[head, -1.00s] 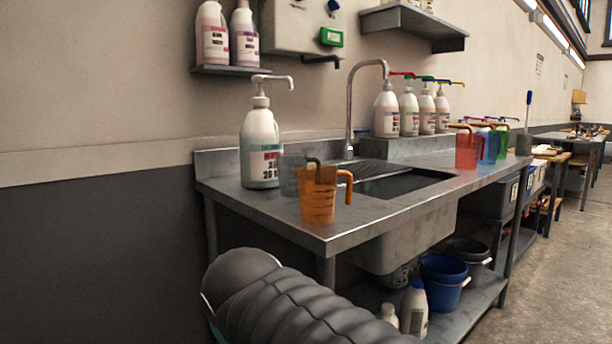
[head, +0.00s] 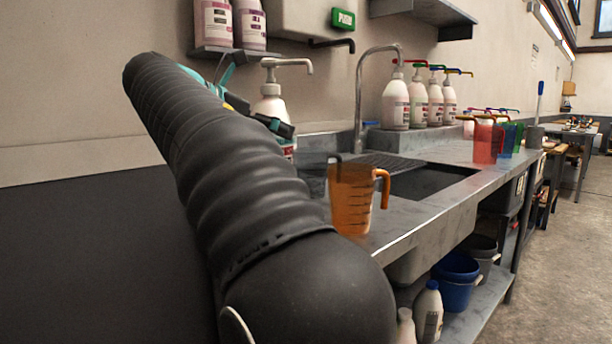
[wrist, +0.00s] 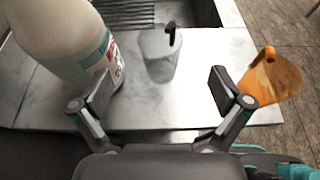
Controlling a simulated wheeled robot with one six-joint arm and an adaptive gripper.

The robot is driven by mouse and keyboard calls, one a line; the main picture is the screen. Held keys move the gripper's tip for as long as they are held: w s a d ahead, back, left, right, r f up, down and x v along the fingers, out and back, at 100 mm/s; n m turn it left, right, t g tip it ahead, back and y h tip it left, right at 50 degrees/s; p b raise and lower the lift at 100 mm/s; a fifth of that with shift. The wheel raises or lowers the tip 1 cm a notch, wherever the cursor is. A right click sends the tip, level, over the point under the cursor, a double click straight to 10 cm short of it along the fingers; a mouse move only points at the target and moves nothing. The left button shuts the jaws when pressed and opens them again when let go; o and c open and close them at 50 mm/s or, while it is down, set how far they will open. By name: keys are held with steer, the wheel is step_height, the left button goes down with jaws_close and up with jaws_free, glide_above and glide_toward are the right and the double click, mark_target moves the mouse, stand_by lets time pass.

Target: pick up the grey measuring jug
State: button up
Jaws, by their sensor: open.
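The grey measuring jug (wrist: 158,58) is translucent with a dark handle and stands on the steel counter in the wrist view. In the head view it is mostly hidden behind the orange jug (head: 350,200); a grey edge and its dark handle (head: 334,158) show. My gripper (wrist: 163,92) is open and empty, its two fingers spread apart in front of the grey jug, with the jug roughly centred between them in the picture. In the head view my gripper (head: 275,126) is partly hidden by my arm, up by the pump bottle.
A large white pump bottle (wrist: 60,35) stands close left of the grey jug, near my left finger. The orange jug (wrist: 270,80) is on the right, near my right finger. The sink (head: 430,182) lies behind. Red, blue and green jugs stand farther along the counter.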

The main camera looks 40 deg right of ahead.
mark_target(314, 150)
steer(key=x, duration=0.4)
steer(key=b+x, duration=0.1)
steer(key=x, duration=0.3)
steer(key=b+x, duration=0.1)
steer(key=x, duration=0.3)
steer(key=shift+d+f, duration=0.25)
steer(key=shift+f, duration=0.15)
steer(key=c, duration=1.7)
steer(key=shift+r, duration=0.1)
steer(key=s+d+r+p, duration=0.3)
steer(key=s+r, duration=0.7)
steer(key=s, duration=0.1)
steer(key=shift+r, duration=0.4)
steer(key=shift+d, duration=0.15)
stand_by(1.2)
